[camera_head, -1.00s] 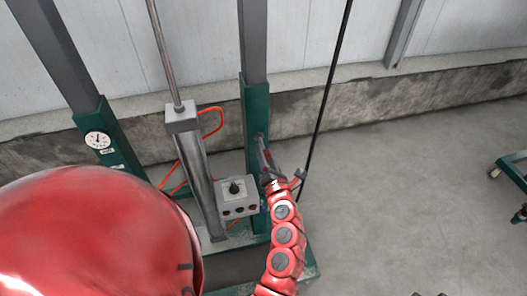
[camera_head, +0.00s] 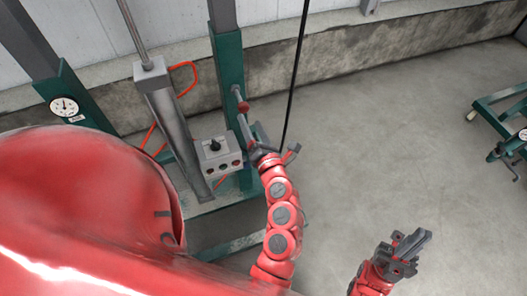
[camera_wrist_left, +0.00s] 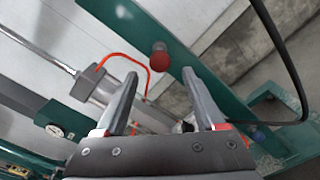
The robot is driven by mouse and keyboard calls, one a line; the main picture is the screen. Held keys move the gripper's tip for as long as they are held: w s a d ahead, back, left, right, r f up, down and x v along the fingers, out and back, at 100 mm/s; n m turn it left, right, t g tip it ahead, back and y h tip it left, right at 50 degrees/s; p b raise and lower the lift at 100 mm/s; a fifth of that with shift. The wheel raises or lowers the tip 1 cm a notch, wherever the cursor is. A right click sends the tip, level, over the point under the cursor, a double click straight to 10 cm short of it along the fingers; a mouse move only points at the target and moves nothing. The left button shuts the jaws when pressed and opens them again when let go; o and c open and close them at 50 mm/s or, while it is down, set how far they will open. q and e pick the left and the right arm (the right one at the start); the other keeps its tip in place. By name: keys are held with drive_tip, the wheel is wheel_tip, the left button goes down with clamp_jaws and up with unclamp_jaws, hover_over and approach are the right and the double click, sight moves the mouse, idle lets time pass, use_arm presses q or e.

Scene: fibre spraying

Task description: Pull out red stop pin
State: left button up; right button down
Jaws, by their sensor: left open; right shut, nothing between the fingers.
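The red stop pin (camera_head: 243,106) shows as a round red knob standing out from the green upright post (camera_head: 229,70). In the left wrist view the red knob (camera_wrist_left: 159,60) sits just beyond my open fingertips, roughly midway between them, on the green post. My left gripper (camera_head: 245,125) is open and empty, just below and in front of the knob, apart from it as far as I can tell. Its fingers (camera_wrist_left: 160,80) also show in the left wrist view. My right gripper (camera_head: 418,243) is shut and empty at the lower right, over bare floor.
A grey control box (camera_head: 217,157) and a metal cylinder (camera_head: 173,122) stand left of my left gripper. An orange hose (camera_head: 183,65) loops there. A black cable (camera_head: 296,80) hangs right of the post. A pressure gauge (camera_head: 64,107) is at left.

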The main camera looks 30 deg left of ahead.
use_arm(q)
drive_tip(key=b+v, duration=0.1)
drive_tip(key=v, duration=0.8)
drive_tip(key=shift+s+d, duration=0.2)
drive_tip(key=shift+d, duration=0.1)
